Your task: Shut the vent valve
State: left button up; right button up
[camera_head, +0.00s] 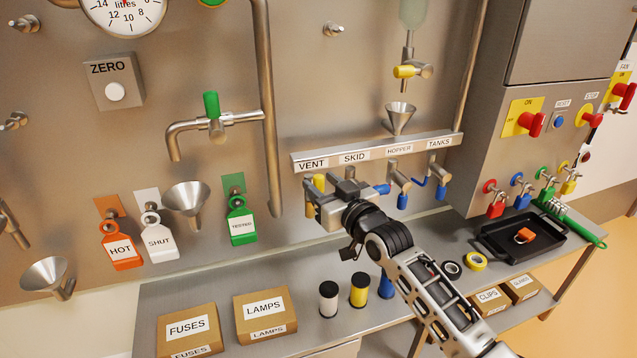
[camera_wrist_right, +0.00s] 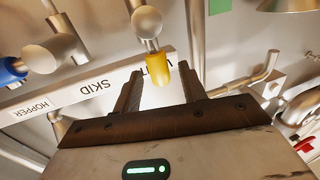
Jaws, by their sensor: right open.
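The vent valve's yellow handle (camera_head: 319,182) shows under the VENT label (camera_head: 312,165), at the left end of the labelled strip. The fingers stand apart on either side, and I see a gap around the handle. The metal valve stem (camera_wrist_right: 145,25) rises beyond it. My left gripper is not in view.
A steel pipe (camera_head: 268,130) runs down close on the left. Below, the bench holds spools, boxes such as LAMPS (camera_head: 266,312), and a black tray (camera_head: 485,222).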

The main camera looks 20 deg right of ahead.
jog(key=shift+x, duration=1.05)
grip_shut()
